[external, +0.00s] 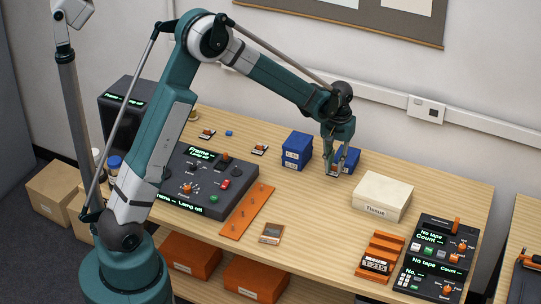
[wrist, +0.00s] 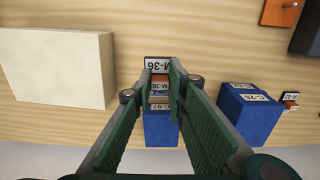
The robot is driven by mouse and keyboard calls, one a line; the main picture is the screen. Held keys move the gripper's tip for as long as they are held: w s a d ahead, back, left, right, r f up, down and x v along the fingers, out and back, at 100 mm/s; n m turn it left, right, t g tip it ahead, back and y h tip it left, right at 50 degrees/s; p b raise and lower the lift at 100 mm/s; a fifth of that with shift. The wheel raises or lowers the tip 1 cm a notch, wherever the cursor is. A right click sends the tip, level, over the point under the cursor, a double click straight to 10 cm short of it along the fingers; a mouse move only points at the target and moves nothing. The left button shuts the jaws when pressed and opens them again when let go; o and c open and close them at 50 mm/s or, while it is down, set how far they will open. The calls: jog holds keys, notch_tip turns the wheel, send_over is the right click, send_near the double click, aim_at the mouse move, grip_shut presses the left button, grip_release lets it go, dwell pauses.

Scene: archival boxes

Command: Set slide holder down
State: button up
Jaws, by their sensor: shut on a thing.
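My gripper (external: 337,165) is shut on a small slide holder (external: 335,171) at the back of the table, just in front of a blue box (external: 349,158). In the wrist view the fingers of my gripper (wrist: 160,82) close on the slide holder, whose white label (wrist: 157,65) reads M-36. The blue box labelled C-97 (wrist: 160,130) shows between and below the fingers. Much of the holder is hidden by the fingers. I cannot tell whether it touches the table.
A second blue box (external: 297,149) stands left of my gripper. A cream tissue box (external: 382,196) stands to the right. A control panel (external: 190,180), an orange strip (external: 247,211) and an orange rack (external: 380,257) are nearer the front. The table's middle is clear.

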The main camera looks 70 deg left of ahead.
aim_at(334, 170)
jog(key=shift+f, duration=2.45)
jog(key=shift+f+b, duration=0.45)
jog(key=shift+f, duration=1.4)
jog(key=shift+f, duration=0.2)
jog(key=o, duration=0.8)
jog(key=shift+r, duration=0.2)
notch_tip(334, 170, up, 12)
jog(key=shift+p, duration=0.65)
jog(key=shift+r, duration=0.1)
